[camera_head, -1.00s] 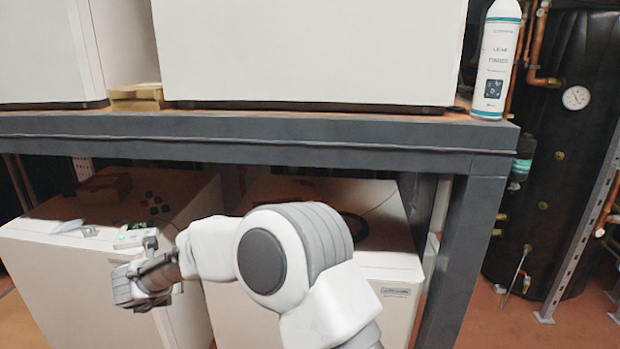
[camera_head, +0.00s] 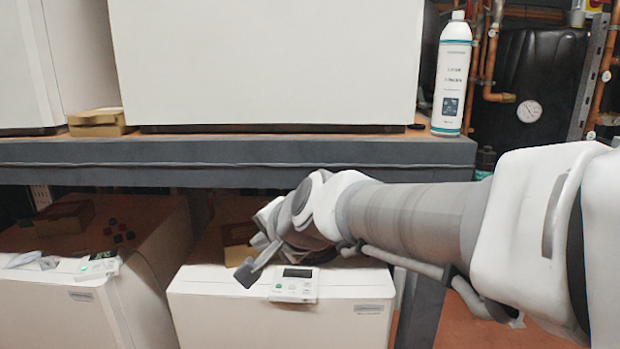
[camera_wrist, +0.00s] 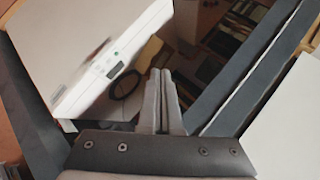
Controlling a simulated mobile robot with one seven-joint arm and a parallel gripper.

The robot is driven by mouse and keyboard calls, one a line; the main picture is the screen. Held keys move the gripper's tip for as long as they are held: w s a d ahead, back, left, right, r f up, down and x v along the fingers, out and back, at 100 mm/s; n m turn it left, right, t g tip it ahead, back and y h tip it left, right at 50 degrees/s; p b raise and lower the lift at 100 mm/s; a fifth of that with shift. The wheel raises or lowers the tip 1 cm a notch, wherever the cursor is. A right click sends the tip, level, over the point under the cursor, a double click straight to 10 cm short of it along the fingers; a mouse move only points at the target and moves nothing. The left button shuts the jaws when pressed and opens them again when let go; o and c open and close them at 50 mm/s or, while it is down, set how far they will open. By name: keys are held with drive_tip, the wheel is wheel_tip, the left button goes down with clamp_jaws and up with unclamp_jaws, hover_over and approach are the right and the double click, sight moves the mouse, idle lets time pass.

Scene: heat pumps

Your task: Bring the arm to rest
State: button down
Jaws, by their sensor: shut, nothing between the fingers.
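My arm reaches in from the right in the head view, stretched out to the left in front of the shelf. My gripper (camera_head: 254,268) is at its left end, over the front top edge of the right white unit, close to a small controller (camera_head: 295,284) with a dark display. I cannot tell from the head view whether they touch. In the wrist view my gripper (camera_wrist: 161,76) shows its two fingers together, with nothing between them. The controller (camera_wrist: 113,65) and the white unit's face also show there, left of the fingers.
The grey shelf beam (camera_head: 190,152) runs above my gripper, with large white units on the shelf. A white spray bottle (camera_head: 453,75) stands at its right end. Another white unit (camera_head: 62,305) is below left, with a cardboard box (camera_head: 64,218) on it. A grey post (camera_head: 424,310) stands below my arm.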

drive_tip(key=s+d+f+n+g+h, duration=0.2)
drive_tip(key=s+d+f+n+h, duration=0.15)
drive_tip(key=s+d, duration=0.7)
drive_tip(key=s+d+f+n+g+h, duration=0.1)
drive_tip(key=s+d+f+n+h, duration=0.25)
drive_tip(key=s+d, duration=0.7)
wheel_tip(320, 180, up, 17)
drive_tip(key=w+y+p, duration=0.1)
drive_tip(key=w+p, duration=0.1)
drive_tip(key=p, duration=1.5)
drive_tip(key=shift+d, duration=0.4)
drive_tip(key=shift+w+d+f, duration=0.1)
drive_tip(key=shift+w+f, duration=0.05)
